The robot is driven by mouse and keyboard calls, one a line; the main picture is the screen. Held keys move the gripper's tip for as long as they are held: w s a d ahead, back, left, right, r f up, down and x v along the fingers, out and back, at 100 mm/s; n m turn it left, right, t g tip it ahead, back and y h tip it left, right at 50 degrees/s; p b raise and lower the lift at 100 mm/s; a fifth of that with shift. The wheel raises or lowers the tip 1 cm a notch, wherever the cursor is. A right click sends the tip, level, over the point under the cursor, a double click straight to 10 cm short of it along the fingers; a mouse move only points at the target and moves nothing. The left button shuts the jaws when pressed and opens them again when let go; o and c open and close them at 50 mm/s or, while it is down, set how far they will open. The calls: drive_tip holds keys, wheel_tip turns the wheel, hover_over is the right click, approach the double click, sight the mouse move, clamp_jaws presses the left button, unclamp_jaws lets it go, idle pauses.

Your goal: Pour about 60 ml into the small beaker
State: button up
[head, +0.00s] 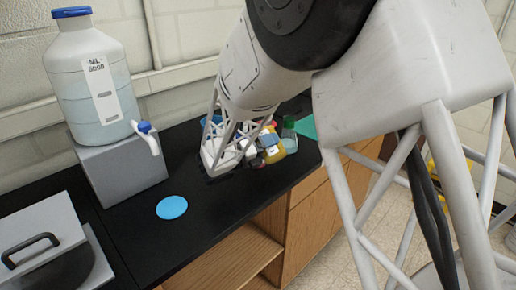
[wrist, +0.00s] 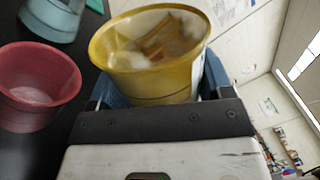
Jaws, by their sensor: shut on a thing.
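My gripper (wrist: 158,88) is shut on a yellow translucent beaker (wrist: 145,78), with blue fingers on either side of it. The beaker's mouth faces the wrist camera, and its contents are unclear. The yellow beaker (head: 274,152) also shows in the head view at the far right of the black bench, where my arm partly hides the gripper. A large clear jug (head: 92,85) with a blue cap, a label and liquid stands at the left, with a white tap (head: 149,139). I cannot tell which vessel is the small beaker.
A red beaker (wrist: 40,88) and a pale blue one (wrist: 55,18) stand beside the held beaker. A green container (head: 289,134) is behind it. The jug rests on a grey block (head: 122,172). A blue disc (head: 172,207) lies on clear bench below the tap.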

drive_tip(key=shift+f+n, duration=0.15)
drive_tip(key=shift+n, duration=0.45)
drive_tip(key=shift+w+n, duration=0.1)
drive_tip(key=shift+n, duration=0.2)
drive_tip(key=shift+w+a+r, duration=0.1)
drive_tip(key=shift+w+r, duration=0.1)
idle(0.3)
drive_tip(key=shift+s, duration=0.2)
idle(0.6)
drive_tip(key=shift+w+a+r+n+t, duration=0.15)
drive_tip(key=shift+r+n+t, duration=0.3)
drive_tip(key=shift+n, duration=0.65)
idle(0.8)
drive_tip(key=shift+s+d+f+m, duration=0.2)
drive_tip(key=shift+m, duration=0.3)
drive_tip(key=shift+s+f+m+g, duration=0.1)
drive_tip(key=shift+f+m+g, duration=0.25)
drive_tip(key=shift+m, duration=0.55)
drive_tip(key=shift+d+r+m, duration=0.1)
drive_tip(key=shift+m, duration=0.7)
